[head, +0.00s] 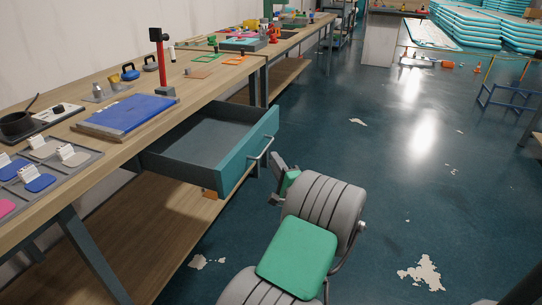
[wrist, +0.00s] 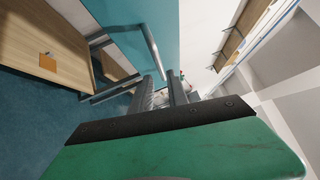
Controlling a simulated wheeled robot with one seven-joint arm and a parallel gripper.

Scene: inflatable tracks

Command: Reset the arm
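My arm is in the lower middle of the head view, bent, with grey ribbed links and a green cover. My gripper (head: 275,180) is just right of an open drawer. The drawer (head: 232,165) has a teal front and a grey metal handle (head: 262,148), and its visible inside looks empty. In the wrist view my gripper (wrist: 160,86) shows two dark fingers with a gap between them and nothing held. The handle (wrist: 152,42) is beyond the fingertips there; I cannot tell whether a finger touches it.
A long wooden workbench (head: 130,150) runs along the left wall. A lower shelf (head: 165,235) is beneath. The dark teal floor (head: 400,170) to the right is mostly clear.

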